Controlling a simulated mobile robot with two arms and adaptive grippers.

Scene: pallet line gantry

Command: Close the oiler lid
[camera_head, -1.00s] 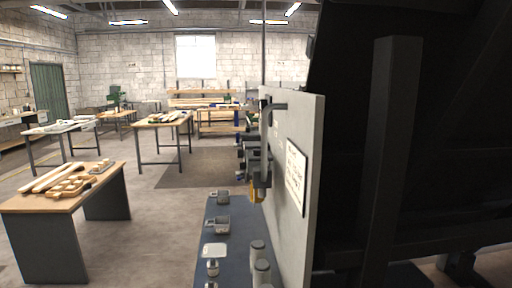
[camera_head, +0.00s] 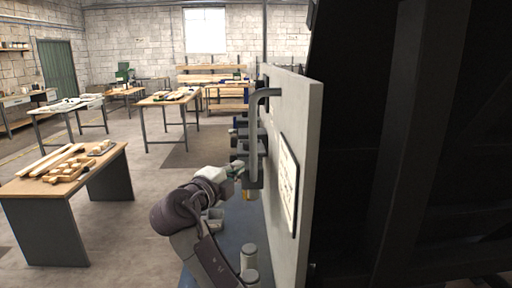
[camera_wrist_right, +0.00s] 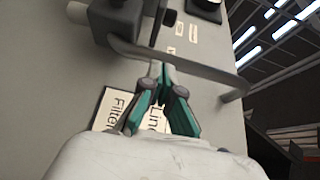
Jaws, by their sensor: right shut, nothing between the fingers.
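Dark grey fittings (camera_head: 244,146) stand out from the pale panel (camera_head: 309,150), with a yellow bowl (camera_head: 250,195) below them. I cannot tell which fitting is the oiler or make out its lid clearly. My right gripper (camera_head: 238,169) is at the near left side of these fittings, partly merged with them in the head view. In the right wrist view its teal fingers (camera_wrist_right: 161,72) are together and empty. Their tips are close to a grey bar (camera_wrist_right: 190,66) beside a dark block (camera_wrist_right: 116,20); contact is unclear. My left gripper is not in view.
Open floor lies to the left, before a wooden table (camera_head: 108,165).

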